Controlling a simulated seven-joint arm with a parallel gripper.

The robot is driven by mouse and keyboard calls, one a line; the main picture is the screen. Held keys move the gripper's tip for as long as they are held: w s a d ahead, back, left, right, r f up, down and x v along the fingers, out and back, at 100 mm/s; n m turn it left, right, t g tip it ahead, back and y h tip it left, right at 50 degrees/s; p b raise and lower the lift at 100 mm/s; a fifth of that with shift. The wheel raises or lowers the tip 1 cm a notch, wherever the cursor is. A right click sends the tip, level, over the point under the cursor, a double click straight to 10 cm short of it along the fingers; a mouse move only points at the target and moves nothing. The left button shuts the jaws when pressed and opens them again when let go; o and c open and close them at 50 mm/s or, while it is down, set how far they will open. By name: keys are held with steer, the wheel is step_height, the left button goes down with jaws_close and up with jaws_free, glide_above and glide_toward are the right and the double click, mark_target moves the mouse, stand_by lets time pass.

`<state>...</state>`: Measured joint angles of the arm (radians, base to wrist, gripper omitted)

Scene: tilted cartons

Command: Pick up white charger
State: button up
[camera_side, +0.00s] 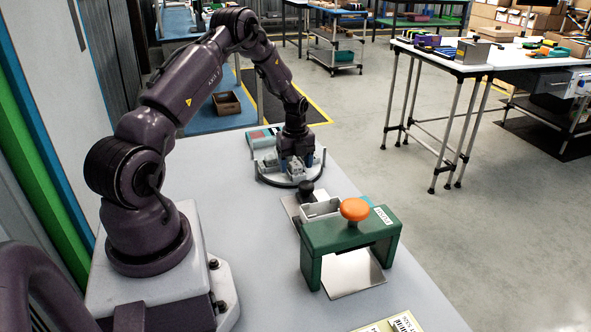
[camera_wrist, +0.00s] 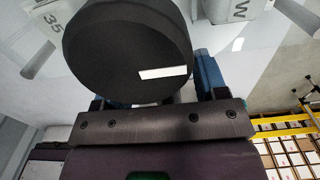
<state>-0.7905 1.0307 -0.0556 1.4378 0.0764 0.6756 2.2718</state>
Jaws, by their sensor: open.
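In the side view my gripper (camera_side: 296,163) points down over a round white turntable (camera_side: 290,181) with a dark rim and upright posts. Small pale blocks (camera_side: 269,167) sit on it beside the gripper; I cannot tell which one is the white charger. In the wrist view my gripper's blue fingers are apart, the right one (camera_wrist: 208,75) clearest. A large black round piece (camera_wrist: 120,45) with a white strip fills the space in front of them. A white piece marked "35" (camera_wrist: 50,18) and one marked "W" (camera_wrist: 235,8) show at the top, partly cut off.
A green bridge-shaped fixture with an orange knob (camera_side: 354,209) stands nearer on the table, over a metal plate (camera_side: 352,275). A grey open box (camera_side: 320,209) and a black knob (camera_side: 306,187) lie between it and the turntable. A red and teal box (camera_side: 262,137) is behind.

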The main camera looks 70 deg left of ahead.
steer(key=c, duration=1)
steer(key=shift+c, duration=0.2)
steer(key=shift+r, duration=0.15)
